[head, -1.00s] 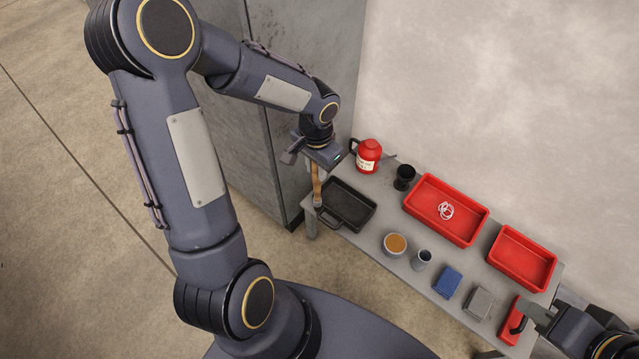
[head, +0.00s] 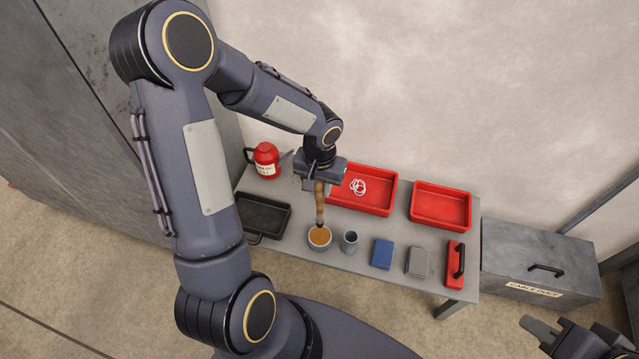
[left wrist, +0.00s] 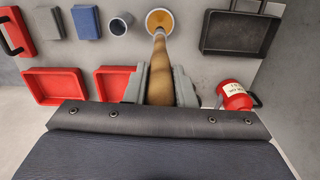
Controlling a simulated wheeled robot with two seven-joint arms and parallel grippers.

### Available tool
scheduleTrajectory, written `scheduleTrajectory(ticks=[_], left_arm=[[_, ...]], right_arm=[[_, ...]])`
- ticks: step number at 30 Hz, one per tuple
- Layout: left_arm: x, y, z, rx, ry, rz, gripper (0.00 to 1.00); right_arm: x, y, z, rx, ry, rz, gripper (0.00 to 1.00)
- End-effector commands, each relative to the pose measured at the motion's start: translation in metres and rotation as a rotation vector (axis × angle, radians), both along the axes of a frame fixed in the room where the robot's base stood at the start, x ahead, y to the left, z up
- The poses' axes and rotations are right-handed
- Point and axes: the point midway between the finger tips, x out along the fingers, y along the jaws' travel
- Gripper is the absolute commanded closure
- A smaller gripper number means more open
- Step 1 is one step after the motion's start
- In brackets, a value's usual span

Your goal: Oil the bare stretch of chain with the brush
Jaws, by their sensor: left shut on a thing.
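My left gripper (head: 320,184) is shut on the wooden handle of the brush (head: 320,205). The brush hangs upright with its lower end at the small bowl of amber liquid (head: 320,238). In the left wrist view the handle (left wrist: 160,75) runs between the fingers to the bowl (left wrist: 160,13). Whether the bristles touch the liquid I cannot tell. No bare stretch of chain is visible; white rings (head: 358,187) lie in a red tray (head: 376,207). My right gripper (head: 540,335) is at the lower right, away from the table, its jaws unclear.
A black tray (head: 263,216) and red oil can (head: 265,158) stand left of the bowl. A grey cup (head: 350,243), blue block (head: 382,254), grey block (head: 418,261) and red handled tool (head: 454,268) line the front. Another red tray (head: 440,207) is behind; a grey cabinet (head: 540,263) stands right.

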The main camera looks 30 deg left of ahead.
Motion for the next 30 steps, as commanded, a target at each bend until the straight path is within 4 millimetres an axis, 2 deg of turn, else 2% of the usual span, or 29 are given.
scheduleTrajectory(ticks=[8, 19, 30], left_arm=[[0.0, 0.0, -0.018, 0.0, 0.002, 0.003, 1.0], [0.0, 0.0, -0.055, 0.0, 0.002, 0.002, 1.0], [0.0, 0.0, -0.06, 0.0, 0.001, 0.001, 1.0]], right_arm=[[0.0, 0.0, -0.014, 0.0, 0.0, 0.0, 0.74], [0.0, 0.0, -0.043, 0.0, 0.0, 0.0, 0.74], [0.0, 0.0, -0.046, 0.0, 0.0, 0.0, 0.74]])
